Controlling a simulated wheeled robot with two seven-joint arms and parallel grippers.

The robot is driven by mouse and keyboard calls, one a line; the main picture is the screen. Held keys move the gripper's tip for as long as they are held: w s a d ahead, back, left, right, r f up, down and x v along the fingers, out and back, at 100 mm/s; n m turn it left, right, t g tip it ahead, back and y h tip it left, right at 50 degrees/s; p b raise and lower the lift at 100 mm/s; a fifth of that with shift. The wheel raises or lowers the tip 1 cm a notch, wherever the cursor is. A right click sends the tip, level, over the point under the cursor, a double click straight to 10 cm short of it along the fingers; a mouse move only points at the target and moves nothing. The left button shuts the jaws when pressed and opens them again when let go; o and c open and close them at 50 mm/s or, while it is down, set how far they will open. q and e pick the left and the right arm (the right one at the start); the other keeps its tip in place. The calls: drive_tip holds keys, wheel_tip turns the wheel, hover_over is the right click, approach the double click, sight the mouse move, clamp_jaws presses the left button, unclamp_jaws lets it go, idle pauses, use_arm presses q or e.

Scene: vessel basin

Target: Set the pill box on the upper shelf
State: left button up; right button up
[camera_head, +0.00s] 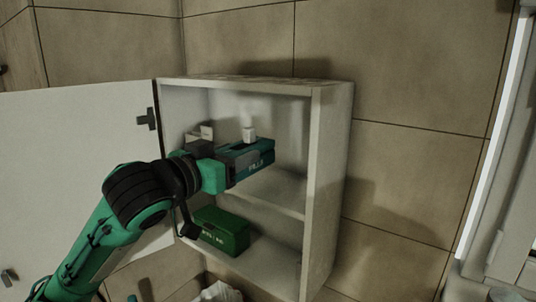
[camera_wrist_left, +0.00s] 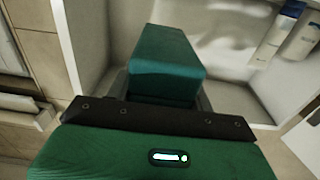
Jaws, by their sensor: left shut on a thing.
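The pill box (camera_head: 256,168) is a teal box with pale lettering on its side. My left gripper (camera_head: 238,160) is shut on it and holds it at the opening of the wall cabinet, in front of the upper compartment. The upper shelf (camera_head: 278,188) shows below and to the right of the box, which looks level and above the board. In the left wrist view the pill box (camera_wrist_left: 165,60) sits between the fingers, which it mostly hides. Whether the box touches the shelf I cannot tell. My right gripper is not in view.
The cabinet's right wall (camera_head: 325,190) is near the box. A white bottle (camera_head: 249,133) and a small pale box (camera_head: 199,133) stand in the upper compartment. A green box (camera_head: 221,231) sits in the lower one. The open door (camera_head: 75,150) extends left. The upper shelf's right part is clear.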

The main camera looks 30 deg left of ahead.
use_arm(q)
drive_tip(key=w+p, duration=0.1)
drive_tip(key=w, duration=0.2)
drive_tip(key=w+d+f+p, duration=0.1)
drive_tip(key=w, duration=0.3)
drive_tip(key=w+f+p, duration=0.1)
drive_tip(key=w, duration=0.3)
drive_tip(key=shift+d+p, duration=0.3)
drive_tip(key=shift+p, duration=0.05)
drive_tip(key=shift+s+a+f, duration=0.1)
drive_tip(key=shift+s+f, duration=0.05)
drive_tip(key=shift+f, duration=0.5)
drive_tip(key=shift+f+p, duration=0.55)
drive_tip(key=shift+f, duration=0.75)
drive_tip(key=shift+f+p, duration=0.4)
drive_tip(key=shift+p, duration=0.1)
drive_tip(key=shift+w+f, duration=0.2)
drive_tip(key=shift+w, duration=0.05)
